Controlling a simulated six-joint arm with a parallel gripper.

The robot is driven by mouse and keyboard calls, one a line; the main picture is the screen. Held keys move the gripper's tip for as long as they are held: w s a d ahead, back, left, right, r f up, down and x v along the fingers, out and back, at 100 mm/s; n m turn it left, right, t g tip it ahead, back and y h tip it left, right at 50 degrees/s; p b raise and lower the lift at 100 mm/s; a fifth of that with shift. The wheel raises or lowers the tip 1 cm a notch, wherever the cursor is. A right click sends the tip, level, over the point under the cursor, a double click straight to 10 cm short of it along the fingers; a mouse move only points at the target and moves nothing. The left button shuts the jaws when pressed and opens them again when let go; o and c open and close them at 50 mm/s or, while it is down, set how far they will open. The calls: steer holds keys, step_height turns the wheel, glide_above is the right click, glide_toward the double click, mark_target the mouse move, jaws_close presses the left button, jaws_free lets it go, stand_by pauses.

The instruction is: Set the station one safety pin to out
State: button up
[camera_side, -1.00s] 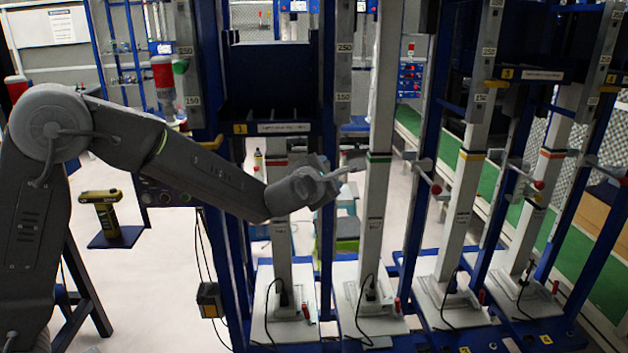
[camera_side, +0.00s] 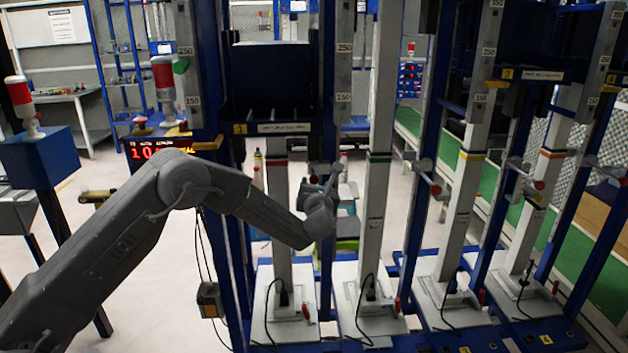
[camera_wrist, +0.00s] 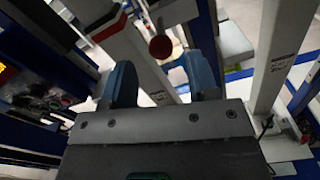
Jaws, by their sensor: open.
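Station one is the leftmost post (camera_side: 277,190), with a red band and a yellow "1" plate above it. My gripper (camera_side: 334,180) is just right of this post in the side view. In the wrist view my gripper (camera_wrist: 158,62) is open, with two blue fingers apart and nothing between them. A round red knob (camera_wrist: 160,47), seemingly the station one pin's end, shows beyond the fingertips, in line with the gap. The red-banded post (camera_wrist: 128,52) is to its left. No contact with the knob is visible. The pin's shaft is not clear, so its position cannot be told.
The green-banded post (camera_side: 376,200) stands close right of my gripper. Further right are red-knobbed pins (camera_side: 436,189) on other stations. Blue uprights (camera_side: 327,90) crowd the space around my gripper. A red-lit display (camera_side: 150,152) stands behind my arm. The floor at left is mostly open.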

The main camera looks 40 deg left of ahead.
mark_target(314, 181)
steer(key=shift+x, duration=2.5)
steer(key=shift+c, duration=0.5)
jaws_close()
